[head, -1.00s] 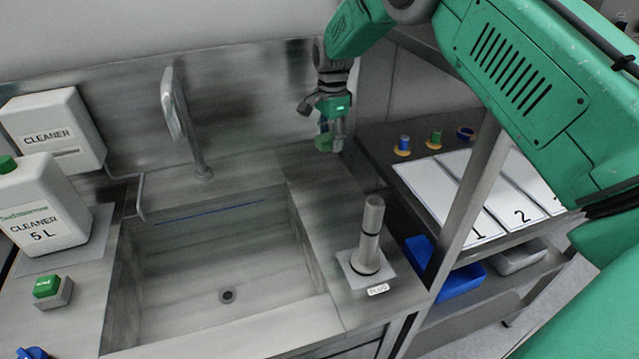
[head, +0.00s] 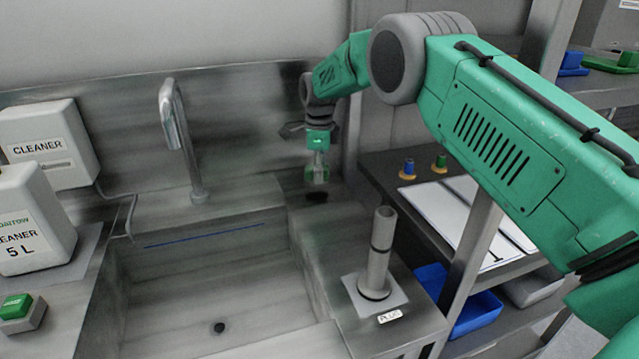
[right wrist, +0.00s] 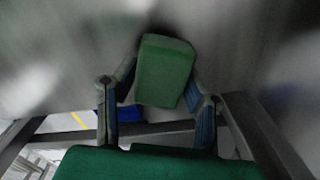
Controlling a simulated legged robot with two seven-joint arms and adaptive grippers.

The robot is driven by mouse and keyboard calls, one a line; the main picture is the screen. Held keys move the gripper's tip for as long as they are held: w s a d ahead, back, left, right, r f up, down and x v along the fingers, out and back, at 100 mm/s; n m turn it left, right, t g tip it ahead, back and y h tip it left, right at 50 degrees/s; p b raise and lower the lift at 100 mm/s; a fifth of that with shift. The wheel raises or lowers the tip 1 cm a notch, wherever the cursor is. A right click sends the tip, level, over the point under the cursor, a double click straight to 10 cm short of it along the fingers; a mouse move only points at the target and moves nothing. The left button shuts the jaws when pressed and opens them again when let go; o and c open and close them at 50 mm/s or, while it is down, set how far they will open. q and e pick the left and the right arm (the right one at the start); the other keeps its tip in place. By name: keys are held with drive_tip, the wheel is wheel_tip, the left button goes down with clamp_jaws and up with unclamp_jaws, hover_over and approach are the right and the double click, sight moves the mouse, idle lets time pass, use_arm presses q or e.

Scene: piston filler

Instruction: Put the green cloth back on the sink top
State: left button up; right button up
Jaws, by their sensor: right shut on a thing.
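The green cloth (right wrist: 165,72) shows in the right wrist view as a folded, block-like piece between my fingers. In the head view the cloth (head: 317,176) is small and partly covered by the fingers. My right gripper (head: 318,168) is shut on it, pointing down over the back right of the sink top (head: 335,235). A dark shadow lies on the top just below the cloth, which seems slightly above the surface; contact is hard to tell. My left gripper is not in view.
The sink basin (head: 215,285) lies left of my gripper, with a tall tap (head: 180,140) behind it. A grey upright cylinder (head: 380,255) on a labelled plate stands in front. A shelf post (head: 470,240) is at the right. Cleaner containers (head: 30,225) stand at the left.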

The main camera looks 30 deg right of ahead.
wheel_tip(320, 180, down, 3)
drive_tip(key=shift+a+r, duration=0.1)
drive_tip(key=shift+d, duration=0.3)
drive_tip(key=o, duration=1.2)
drive_tip(key=shift+s+d, duration=0.1)
drive_tip(key=shift+d, duration=0.05)
drive_tip(key=shift+a, duration=0.25)
drive_tip(key=shift+r, duration=0.3)
wheel_tip(320, 180, up, 11)
drive_tip(key=shift+r+p, duration=0.2)
drive_tip(key=shift+p, duration=0.35)
